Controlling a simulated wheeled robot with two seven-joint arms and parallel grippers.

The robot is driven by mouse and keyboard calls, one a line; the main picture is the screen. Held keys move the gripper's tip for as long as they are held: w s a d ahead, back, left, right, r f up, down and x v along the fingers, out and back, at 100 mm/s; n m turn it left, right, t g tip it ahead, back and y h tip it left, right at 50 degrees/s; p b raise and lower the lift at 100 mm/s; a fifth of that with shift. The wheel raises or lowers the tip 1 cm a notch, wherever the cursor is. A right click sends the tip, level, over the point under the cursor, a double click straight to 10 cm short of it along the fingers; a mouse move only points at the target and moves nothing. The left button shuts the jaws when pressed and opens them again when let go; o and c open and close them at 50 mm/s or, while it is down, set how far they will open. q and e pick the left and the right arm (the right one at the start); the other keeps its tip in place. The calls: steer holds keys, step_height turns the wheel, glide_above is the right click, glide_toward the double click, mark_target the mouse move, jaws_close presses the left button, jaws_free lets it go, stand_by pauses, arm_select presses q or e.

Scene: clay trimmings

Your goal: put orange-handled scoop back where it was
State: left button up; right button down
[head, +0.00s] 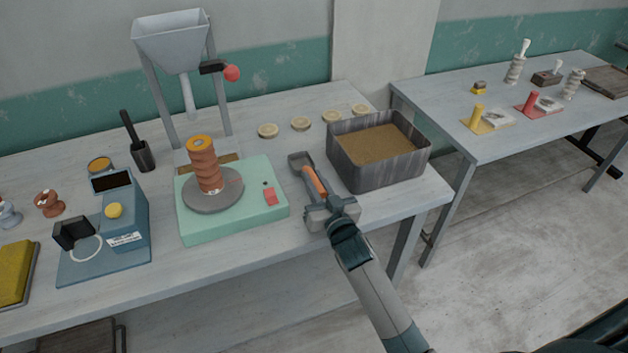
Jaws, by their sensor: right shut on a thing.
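The orange-handled scoop (314,180) is between the mint-green turntable base (232,222) and the dark metal bin (352,172). Its grey head points to the back left and its handle toward me. My right gripper (325,203) comes in from the lower right and is shut on the scoop near the handle's near end. The gripper hides that end. I cannot tell whether the scoop touches the table or is held just above it. My left gripper is not in view.
The bin holds tan granular material. A reddish-brown ringed stack (205,167) stands on the grey turntable disc. A hopper on legs (172,42), a blue device (125,232) and several pale discs (300,123) stand around. A second table (440,108) is at right.

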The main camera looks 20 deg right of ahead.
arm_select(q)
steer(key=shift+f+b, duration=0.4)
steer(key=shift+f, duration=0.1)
arm_select(e)
steer(key=shift+f, duration=0.65)
steer(key=c, duration=1.6)
jaws_free()
steer(key=shift+o, duration=0.2)
steer(key=shift+s, duration=0.1)
